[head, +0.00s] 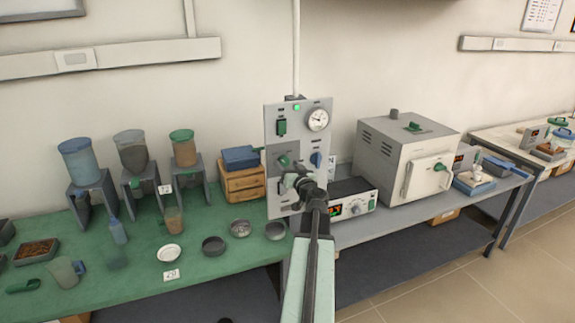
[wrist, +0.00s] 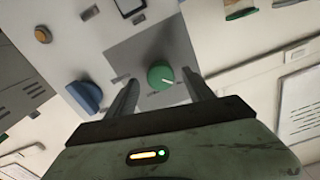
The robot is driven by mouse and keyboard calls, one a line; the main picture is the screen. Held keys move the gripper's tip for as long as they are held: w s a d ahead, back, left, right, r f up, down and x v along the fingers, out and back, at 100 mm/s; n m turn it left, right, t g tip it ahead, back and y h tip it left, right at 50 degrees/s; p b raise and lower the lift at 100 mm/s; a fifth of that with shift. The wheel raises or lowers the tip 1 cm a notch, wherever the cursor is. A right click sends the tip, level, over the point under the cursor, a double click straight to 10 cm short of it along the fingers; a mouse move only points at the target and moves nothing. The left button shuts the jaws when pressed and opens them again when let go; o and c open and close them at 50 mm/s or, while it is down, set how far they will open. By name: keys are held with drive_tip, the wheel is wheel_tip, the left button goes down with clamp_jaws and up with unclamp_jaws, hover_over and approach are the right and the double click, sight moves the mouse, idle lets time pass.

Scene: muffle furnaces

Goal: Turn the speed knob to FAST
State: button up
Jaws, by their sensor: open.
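A grey upright panel (head: 298,110) carries a green knob (head: 284,160) on a darker grey patch and a blue knob (head: 316,159) to its right. No speed or FAST lettering is readable. My gripper (head: 290,173) is in front of the panel, just below the green knob. In the wrist view the green knob (wrist: 160,76) appears between the two open finger tips, with a white pointer line towards the lower right. I cannot tell whether the fingers reach around it. The blue knob (wrist: 85,97) is left of the fingers there. The gripper holds nothing.
The panel also has a round gauge (head: 318,120) and a green switch (head: 281,127). A control box (head: 365,196) and a furnace (head: 390,155) stand at its right. A wooden drawer box (head: 241,184) and small dishes (head: 214,246) are at its left.

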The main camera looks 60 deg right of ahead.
drive_tip(key=shift+x, duration=0.8)
